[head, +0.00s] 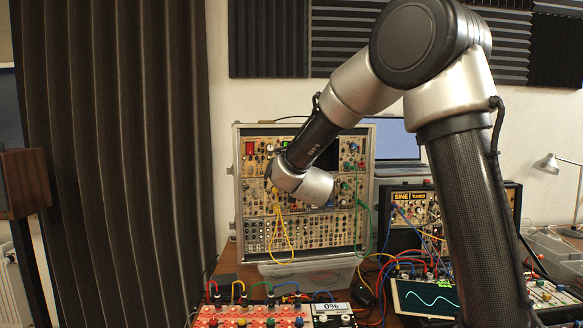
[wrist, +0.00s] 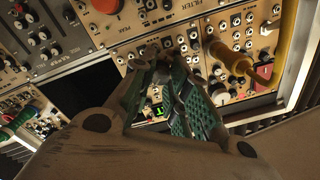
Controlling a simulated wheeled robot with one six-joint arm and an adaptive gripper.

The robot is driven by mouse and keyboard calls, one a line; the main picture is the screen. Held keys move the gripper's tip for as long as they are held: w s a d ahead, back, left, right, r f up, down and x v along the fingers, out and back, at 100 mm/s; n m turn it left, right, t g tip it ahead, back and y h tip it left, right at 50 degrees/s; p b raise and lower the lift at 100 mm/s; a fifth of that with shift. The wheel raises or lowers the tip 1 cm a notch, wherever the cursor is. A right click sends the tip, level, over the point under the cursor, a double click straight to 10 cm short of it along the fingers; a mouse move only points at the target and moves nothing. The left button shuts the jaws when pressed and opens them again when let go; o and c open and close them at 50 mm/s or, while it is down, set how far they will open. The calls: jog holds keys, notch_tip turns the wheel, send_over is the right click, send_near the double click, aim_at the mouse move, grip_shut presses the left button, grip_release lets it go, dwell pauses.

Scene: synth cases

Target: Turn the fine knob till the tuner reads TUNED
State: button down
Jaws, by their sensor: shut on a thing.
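The modular rack (head: 240,205) stands on the table in the head view, its panel full of knobs and cables. My gripper (wrist: 166,62) reaches its panel in the wrist view, with green-padded fingers shut on a small knob. The fingers hide most of that knob, and I cannot read its label. A small green-lit display (wrist: 158,110) shows between the fingers; its reading is too small to tell. In the head view my own arm hides the fingertips.
Yellow cables (head: 280,230) hang down the rack front, and a yellow plug (wrist: 228,58) stands out right of my fingers. The black case (head: 395,238) stands at right. A red panel (head: 255,316) with knobs and a wave screen (head: 428,297) lie in front.

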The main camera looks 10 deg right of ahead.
jog(key=shift+f+m, duration=0.1)
jog(key=shift+m, duration=0.8)
jog(key=c, duration=1.3)
grip_release()
jog(key=shift+c, duration=0.2)
jog(key=s, duration=1.2)
jog(key=shift+a+f, duration=0.15)
jog(key=shift+a, duration=0.1)
